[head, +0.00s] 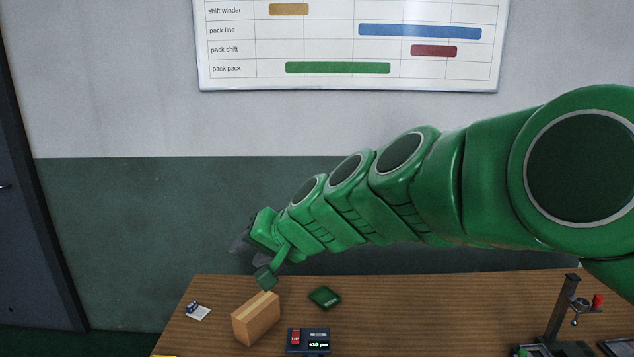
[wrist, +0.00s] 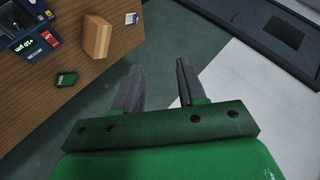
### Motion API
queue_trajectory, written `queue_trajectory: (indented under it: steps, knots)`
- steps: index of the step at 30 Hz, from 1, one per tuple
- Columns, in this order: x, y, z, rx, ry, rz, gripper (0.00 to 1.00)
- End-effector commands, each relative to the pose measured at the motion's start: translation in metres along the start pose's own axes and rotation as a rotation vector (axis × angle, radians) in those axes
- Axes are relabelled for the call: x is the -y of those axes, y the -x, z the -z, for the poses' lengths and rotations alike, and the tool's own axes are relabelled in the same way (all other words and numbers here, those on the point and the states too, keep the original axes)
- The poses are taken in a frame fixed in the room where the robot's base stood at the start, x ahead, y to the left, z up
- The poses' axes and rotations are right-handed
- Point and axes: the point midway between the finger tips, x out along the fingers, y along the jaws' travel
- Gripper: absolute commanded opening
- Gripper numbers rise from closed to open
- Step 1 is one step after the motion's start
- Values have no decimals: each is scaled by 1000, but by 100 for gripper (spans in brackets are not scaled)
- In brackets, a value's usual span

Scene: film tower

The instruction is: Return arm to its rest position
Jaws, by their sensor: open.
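My green arm reaches from the right side of the head view toward the left, above the wooden table. My gripper (head: 240,246) is at its far end, above and behind the cardboard box, near the wall. In the wrist view my gripper (wrist: 156,85) shows two grey fingers apart with nothing between them. The fingers point past the table's edge, over the floor and wall. The finger tips are partly hidden by the arm in the head view.
The table (head: 200,325) holds a cardboard box (head: 256,320), a green packet (head: 324,297), a dark device with a display (head: 308,342), a small card-like item (head: 198,311) and a stand with a red knob (head: 562,315). A door (head: 25,200) is at left. A chart (head: 350,50) hangs above.

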Motion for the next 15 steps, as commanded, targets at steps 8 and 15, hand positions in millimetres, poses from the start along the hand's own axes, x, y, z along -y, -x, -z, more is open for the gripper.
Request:
queue_trajectory:
  steps: [8, 15]
  knots:
    - [-99, 61, -112, 272, 83, -271, 41]
    - [-181, 132, -197, 487, 48, -524, 41]
